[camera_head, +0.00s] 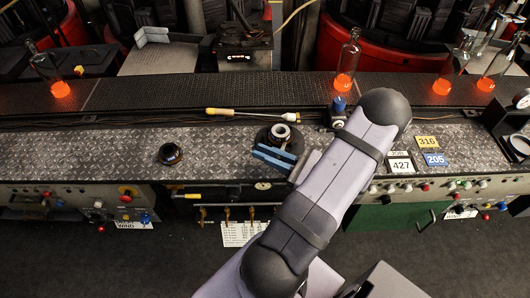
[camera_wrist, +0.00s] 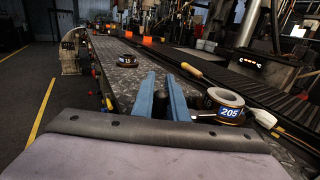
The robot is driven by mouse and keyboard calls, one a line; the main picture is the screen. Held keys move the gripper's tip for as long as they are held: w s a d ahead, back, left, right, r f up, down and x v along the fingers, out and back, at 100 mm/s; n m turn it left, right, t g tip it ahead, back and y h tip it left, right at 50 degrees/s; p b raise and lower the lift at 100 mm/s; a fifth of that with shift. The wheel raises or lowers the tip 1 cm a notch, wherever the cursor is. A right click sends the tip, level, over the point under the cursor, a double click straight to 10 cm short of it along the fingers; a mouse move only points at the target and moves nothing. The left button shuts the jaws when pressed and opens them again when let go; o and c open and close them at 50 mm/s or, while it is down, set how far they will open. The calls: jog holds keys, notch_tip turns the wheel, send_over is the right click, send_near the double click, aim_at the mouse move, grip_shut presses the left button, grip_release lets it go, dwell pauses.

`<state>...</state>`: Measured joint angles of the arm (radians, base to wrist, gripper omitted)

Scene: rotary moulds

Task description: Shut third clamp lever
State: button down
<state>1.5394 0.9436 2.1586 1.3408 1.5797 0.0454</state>
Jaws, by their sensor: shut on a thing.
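Several small brass-coloured levers hang in a row under the bench's front edge in the head view; the third from the left (camera_head: 252,213) is among them. I cannot tell from their look which are open or shut. My gripper (camera_head: 268,158) has two blue fingers that point left, over the front part of the bench and above the lever row. In the wrist view the fingers (camera_wrist: 160,95) lie close together with a narrow gap. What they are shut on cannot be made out. The levers do not show clearly in the wrist view.
A ring-shaped part on a dark base (camera_head: 281,136) stands close behind the fingers. A yellow-handled tool (camera_head: 235,112) lies farther back. Glowing bottles (camera_head: 346,65) stand on the rear belt. A white sheet (camera_head: 240,233) hangs below the levers.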

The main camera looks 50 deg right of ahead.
jog(key=shift+s+a+n+g+y+b, duration=0.1)
jog(key=shift+s+n+g+y+b, duration=0.15)
jog(key=shift+n+g+y, duration=0.45)
jog(key=shift+s+a+n+g+y+b, duration=0.1)
jog(key=shift+s+n+g+y, duration=0.25)
jog(key=shift+n+y, duration=0.7)
jog(key=shift+s+a+n+g+y+b, duration=0.15)
jog(key=shift+s+n+g+y, duration=0.25)
jog(key=shift+y, duration=0.95)
jog(key=shift+d, duration=0.15)
jog(key=c, duration=1.7)
grip_release()
jog(key=shift+c, duration=0.2)
jog(key=shift+r, duration=0.15)
notch_tip(320, 180, up, 10)
jog(key=b, duration=0.1)
